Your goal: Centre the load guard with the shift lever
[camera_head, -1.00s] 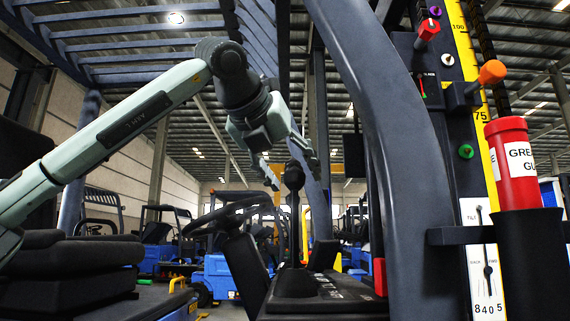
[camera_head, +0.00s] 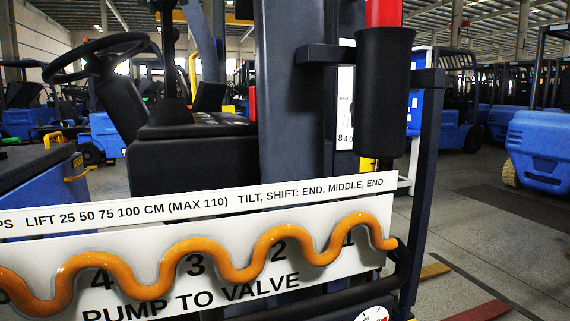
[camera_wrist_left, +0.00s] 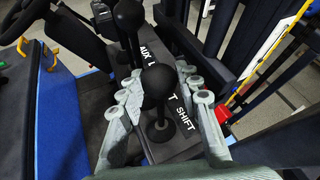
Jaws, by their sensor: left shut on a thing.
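In the left wrist view, my left gripper (camera_wrist_left: 158,95) has its pale green fingers on both sides of a black ball-topped lever (camera_wrist_left: 158,82). The lever's base stands beside the word SHIFT on the black console (camera_wrist_left: 178,148), so I take it as the shift lever. My gripper is shut on it; the knob hides part of the labels. A second black-knobbed lever (camera_wrist_left: 128,18) stands just beyond it. I cannot clearly pick out the load guard. My right gripper is not in view.
In the head view, a white board (camera_head: 340,225) with a wavy orange hose (camera_head: 205,245) crosses the foreground. A dark mast post (camera_head: 290,90) and black holder (camera_head: 383,100) stand behind it. A steering wheel (camera_head: 95,50) is at left. Open floor (camera_head: 470,230) lies right.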

